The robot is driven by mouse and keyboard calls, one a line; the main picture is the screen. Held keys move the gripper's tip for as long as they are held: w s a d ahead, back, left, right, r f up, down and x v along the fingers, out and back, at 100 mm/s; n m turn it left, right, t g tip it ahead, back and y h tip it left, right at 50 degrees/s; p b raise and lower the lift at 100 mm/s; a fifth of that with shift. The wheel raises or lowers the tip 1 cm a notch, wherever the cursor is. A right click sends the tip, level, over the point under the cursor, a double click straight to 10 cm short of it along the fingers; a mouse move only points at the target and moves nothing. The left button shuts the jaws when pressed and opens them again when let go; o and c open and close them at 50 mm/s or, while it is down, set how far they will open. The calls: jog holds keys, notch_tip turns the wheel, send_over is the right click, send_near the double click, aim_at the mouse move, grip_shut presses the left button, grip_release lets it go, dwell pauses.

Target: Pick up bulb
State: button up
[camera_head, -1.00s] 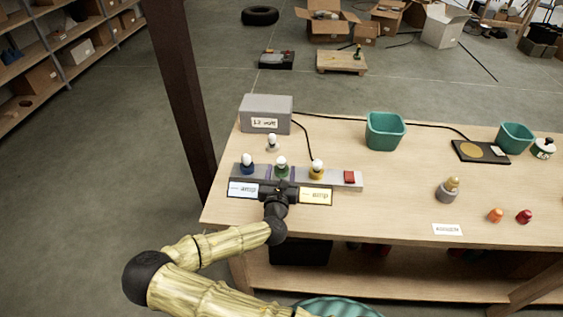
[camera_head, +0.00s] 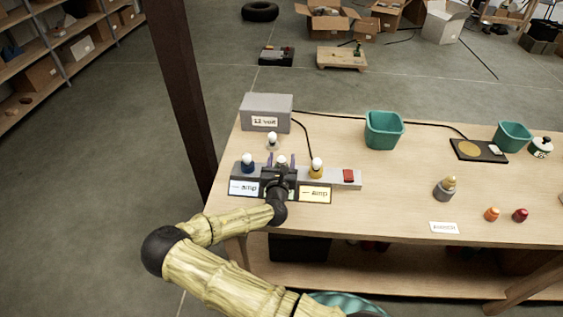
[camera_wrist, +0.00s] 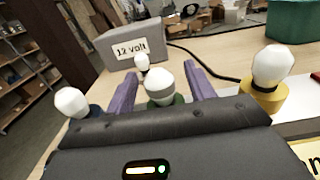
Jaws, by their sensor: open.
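Several white bulbs show. One bulb (camera_head: 282,160) stands in the middle of the grey strip; in the wrist view this bulb (camera_wrist: 160,86) sits in a green socket (camera_wrist: 179,100) between my two purple fingers. My gripper (camera_head: 281,160) is open, with one finger on each side of the middle bulb and a gap visible on both sides. A bulb on a blue socket (camera_head: 248,162) stands to the left, and a bulb on a yellow socket (camera_head: 316,166) to the right. Another bulb (camera_head: 272,138) stands behind the strip. My gripper hides most of the green socket.
A grey 12 volt box (camera_head: 266,112) stands behind the strip, with a black cable running right. The strip has a red switch (camera_head: 348,175). Teal bins (camera_head: 383,131), a grey-and-tan object (camera_head: 445,188) and small red and orange pieces lie right. A dark post (camera_head: 181,95) rises left.

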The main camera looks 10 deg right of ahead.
aim_at(281, 156)
jog(key=c, duration=1)
jog(key=shift+r, duration=0.1)
notch_tip(281, 156, up, 9)
jog(key=shift+w+f+b, duration=0.1)
jog(key=shift+b, duration=0.45)
jog(key=shift+r, duration=0.55)
jog(key=shift+a, duration=0.1)
